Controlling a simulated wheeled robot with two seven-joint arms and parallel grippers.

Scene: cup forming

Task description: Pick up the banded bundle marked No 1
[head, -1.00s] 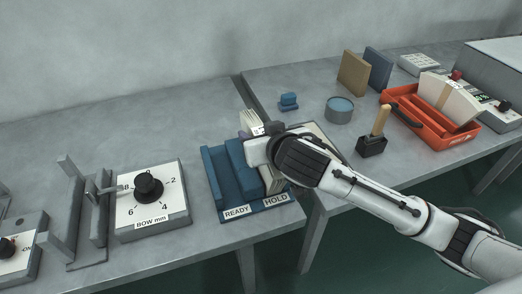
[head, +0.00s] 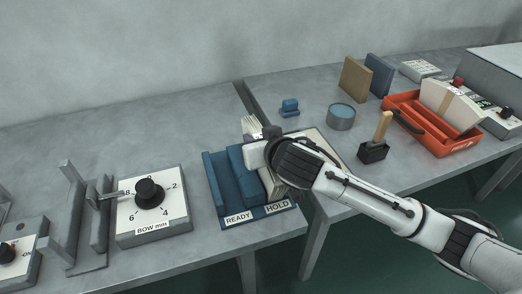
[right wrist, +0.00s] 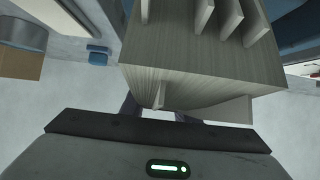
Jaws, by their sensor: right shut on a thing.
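My right gripper (head: 257,142) is shut on a cream bundle of thin sheets (head: 251,125) at the HOLD side of the blue rack (head: 220,182). The gripper and wrist hide the middle of the bundle. In the right wrist view the bundle (right wrist: 190,55) fills the top centre, its sheet edges fanned towards the gripper's palm. I cannot read a number on it. My left gripper is not in view.
A BOW mm dial box (head: 149,205) and a grey fixture (head: 88,215) stand left of the rack. A tin (head: 341,117), a wooden-handled tool (head: 378,145) and two upright blocks (head: 356,80) are on the right bench. A gap separates the two benches.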

